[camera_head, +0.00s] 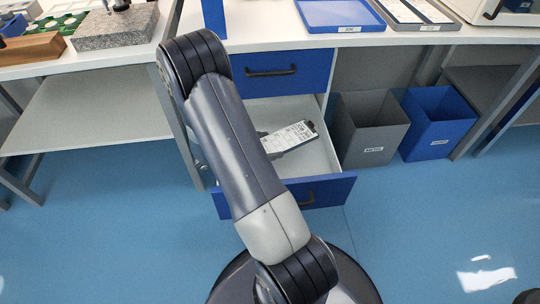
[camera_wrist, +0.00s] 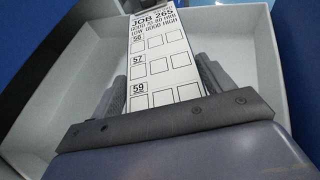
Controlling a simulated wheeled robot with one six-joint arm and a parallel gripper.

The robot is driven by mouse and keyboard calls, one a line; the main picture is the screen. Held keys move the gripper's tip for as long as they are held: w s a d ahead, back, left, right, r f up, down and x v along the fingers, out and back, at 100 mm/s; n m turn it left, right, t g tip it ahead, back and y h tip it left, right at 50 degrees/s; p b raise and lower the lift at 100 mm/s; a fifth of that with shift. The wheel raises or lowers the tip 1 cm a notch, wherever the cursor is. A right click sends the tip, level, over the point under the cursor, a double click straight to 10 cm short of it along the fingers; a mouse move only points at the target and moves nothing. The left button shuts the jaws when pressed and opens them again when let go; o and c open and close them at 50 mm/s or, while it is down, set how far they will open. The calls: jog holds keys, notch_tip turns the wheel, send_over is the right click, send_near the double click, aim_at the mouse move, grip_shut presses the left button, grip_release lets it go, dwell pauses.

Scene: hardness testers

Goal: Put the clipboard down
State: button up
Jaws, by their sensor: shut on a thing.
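The clipboard (camera_head: 290,136) carries a white printed sheet and shows over the inside of an open drawer (camera_head: 322,157) with a blue front. In the wrist view the clipboard (camera_wrist: 160,45) reads "JOB 265" and has rows of boxes. My gripper (camera_wrist: 160,82) is shut on its near end, one finger at each side edge. The drawer's pale walls (camera_wrist: 50,95) surround the clipboard there. I cannot tell whether the clipboard touches the drawer floor.
A closed blue drawer (camera_head: 285,72) is above the open one, under the white worktop (camera_head: 270,42). A grey bin (camera_head: 368,130) and a blue bin (camera_head: 437,122) stand to the right. A blue tray (camera_head: 340,14) and a granite block (camera_head: 115,27) are on the worktops. Blue floor is clear in front.

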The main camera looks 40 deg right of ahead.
jog(key=shift+f+b, duration=0.85)
jog(key=shift+f, duration=2.3)
jog(key=shift+f+b, duration=0.6)
jog(key=shift+f, duration=0.05)
jog(key=o, duration=1.1)
jog(key=shift+r, duration=0.2)
jog(key=shift+r+p, duration=0.25)
jog(key=shift+p, duration=0.15)
jog(key=p+v, duration=0.3)
jog(key=v, duration=0.9)
jog(key=shift+r, duration=0.25)
